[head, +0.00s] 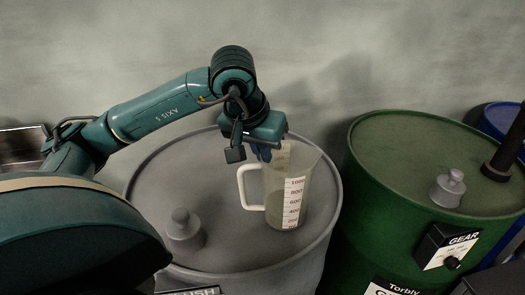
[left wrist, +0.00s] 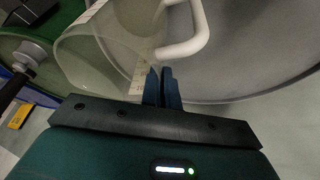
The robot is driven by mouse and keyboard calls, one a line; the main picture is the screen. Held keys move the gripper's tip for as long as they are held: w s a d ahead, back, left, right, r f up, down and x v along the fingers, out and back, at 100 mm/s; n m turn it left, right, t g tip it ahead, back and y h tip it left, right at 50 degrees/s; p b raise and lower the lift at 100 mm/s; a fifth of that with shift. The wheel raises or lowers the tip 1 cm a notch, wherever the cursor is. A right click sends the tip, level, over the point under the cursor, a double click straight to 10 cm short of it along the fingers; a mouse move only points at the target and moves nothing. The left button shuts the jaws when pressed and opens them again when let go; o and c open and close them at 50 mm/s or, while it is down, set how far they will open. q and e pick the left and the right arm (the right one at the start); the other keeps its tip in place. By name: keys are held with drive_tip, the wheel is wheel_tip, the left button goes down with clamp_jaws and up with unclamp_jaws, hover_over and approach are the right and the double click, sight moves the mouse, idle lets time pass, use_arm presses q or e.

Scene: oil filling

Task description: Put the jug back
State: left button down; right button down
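The clear measuring jug (head: 287,195) with a white handle and a red-numbered scale is upright over the grey drum (head: 230,255), its handle to the left. I cannot tell whether its base touches the lid. My left gripper (head: 263,152) comes down from above at its rim, by the handle. In the left wrist view the two blue fingers (left wrist: 163,88) are close together at the wall of the jug (left wrist: 95,55), below the handle (left wrist: 188,40); they look shut on that wall. My right gripper is not in view.
A grey cap (head: 184,228) stands on the grey drum's left front. To the right is a green drum (head: 385,150) with a grey cap (head: 447,188), a dark upright pipe (head: 506,148) and a "GEAR" box (head: 447,246). A blue drum (head: 497,117) is behind it. A metal basin (head: 20,147) is at far left.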

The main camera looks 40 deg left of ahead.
use_arm(q)
drive_tip(key=shift+f, duration=0.2)
drive_tip(key=c, duration=1.7)
unclamp_jaws()
drive_tip(key=shift+r, duration=0.5)
drive_tip(key=p+v, duration=0.1)
drive_tip(key=v, duration=1)
drive_tip(key=shift+s+r+p, duration=0.15)
drive_tip(key=shift+r+p, duration=0.05)
drive_tip(key=shift+p, duration=0.15)
